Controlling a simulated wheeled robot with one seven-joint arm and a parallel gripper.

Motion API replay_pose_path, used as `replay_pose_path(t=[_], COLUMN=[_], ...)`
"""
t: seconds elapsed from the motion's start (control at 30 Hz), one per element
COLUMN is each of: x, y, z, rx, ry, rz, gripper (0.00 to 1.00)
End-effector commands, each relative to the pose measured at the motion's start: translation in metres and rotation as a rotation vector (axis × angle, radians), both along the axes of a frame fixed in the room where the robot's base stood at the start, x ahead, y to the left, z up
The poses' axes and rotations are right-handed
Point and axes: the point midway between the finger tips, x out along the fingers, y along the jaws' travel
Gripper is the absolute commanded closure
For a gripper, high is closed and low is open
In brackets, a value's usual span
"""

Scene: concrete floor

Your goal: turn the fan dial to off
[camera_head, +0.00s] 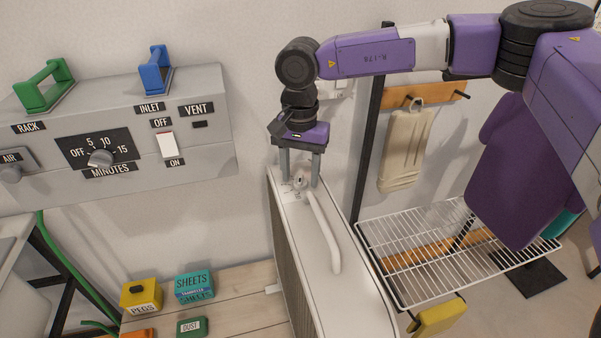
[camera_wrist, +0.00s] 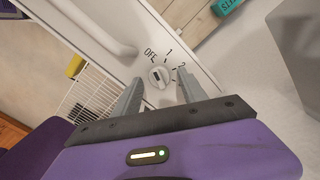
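The fan dial (camera_wrist: 159,77) is a small round pale knob on the white top of the appliance (camera_head: 340,295). Labels OFF, 1 and 2 stand around it in the wrist view. A dark mark shows on the knob, but I cannot tell surely which label it points to. In the head view the dial (camera_head: 299,181) is partly hidden between my fingers. My gripper (camera_head: 300,178) points down over it. In the wrist view my gripper (camera_wrist: 162,88) is open, with one finger on each side of the dial and visible gaps between.
A white handle (camera_head: 325,232) rises from the appliance's top close to the dial. A control panel (camera_head: 205,165) with a minutes dial is on the wall at left. A wire rack (camera_head: 400,285) stands at right. Small boxes, including a yellow one (camera_head: 141,296), sit on the wooden bench.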

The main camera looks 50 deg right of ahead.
Motion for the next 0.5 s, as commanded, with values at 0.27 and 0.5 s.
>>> replay_pose_path(t=[0.27, 0.5], x=[-0.001, 0.000], y=[0.000, -0.001], z=[-0.001, 0.019], rx=[0.001, -0.001], ry=[0.001, 0.000], rz=[-0.001, -0.002], gripper=[0.48, 0.48])
